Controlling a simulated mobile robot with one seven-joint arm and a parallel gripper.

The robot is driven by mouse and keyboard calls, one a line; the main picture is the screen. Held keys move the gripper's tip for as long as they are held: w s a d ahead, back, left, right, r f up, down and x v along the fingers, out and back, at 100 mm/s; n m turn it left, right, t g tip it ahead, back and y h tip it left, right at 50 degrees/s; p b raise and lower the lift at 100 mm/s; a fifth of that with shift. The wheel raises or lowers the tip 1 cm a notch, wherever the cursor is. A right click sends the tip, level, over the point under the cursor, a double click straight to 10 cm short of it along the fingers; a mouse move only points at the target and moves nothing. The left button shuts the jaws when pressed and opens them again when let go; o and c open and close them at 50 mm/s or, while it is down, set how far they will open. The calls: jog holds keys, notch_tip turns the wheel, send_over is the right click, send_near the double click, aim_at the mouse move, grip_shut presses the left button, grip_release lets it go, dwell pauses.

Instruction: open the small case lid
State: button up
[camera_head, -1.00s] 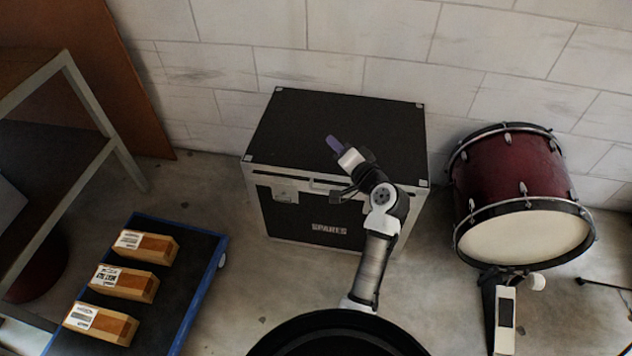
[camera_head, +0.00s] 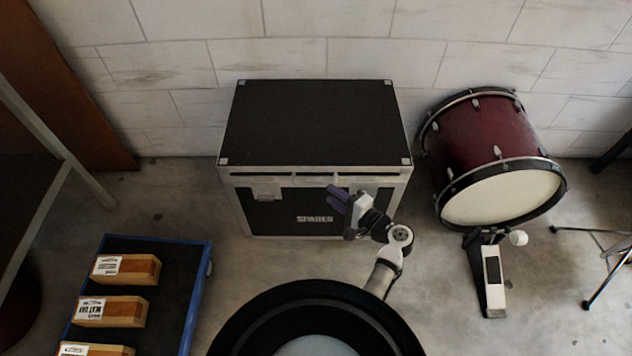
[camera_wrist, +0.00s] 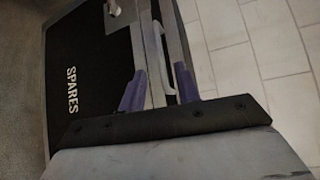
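The black case (camera_head: 290,218) marked "SPARES" stands against the wall with its lid (camera_head: 310,125) lying flat and closed. It has silver edges and a front latch (camera_head: 264,194) on the left. My gripper (camera_head: 338,196) is in front of the case's upper right front. In the wrist view my gripper (camera_wrist: 160,90) has its two purple fingers spread apart. The case's silver rim and a pale curved handle (camera_wrist: 160,48) show between and beyond the fingers. I cannot tell whether the fingers touch them. The case front (camera_wrist: 85,70) also shows there, turned sideways.
A maroon bass drum (camera_head: 495,140) with a pedal (camera_head: 493,275) stands to the right of the case. A blue-edged cart (camera_head: 198,290) holds several wooden boxes at left. A metal frame (camera_head: 75,170) stands at far left. Floor is clear between cart and case.

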aim_at(316, 184)
jog(key=x, duration=0.7)
jog(key=shift+w+a, duration=0.15)
jog(key=shift+w, duration=0.1)
grip_shut()
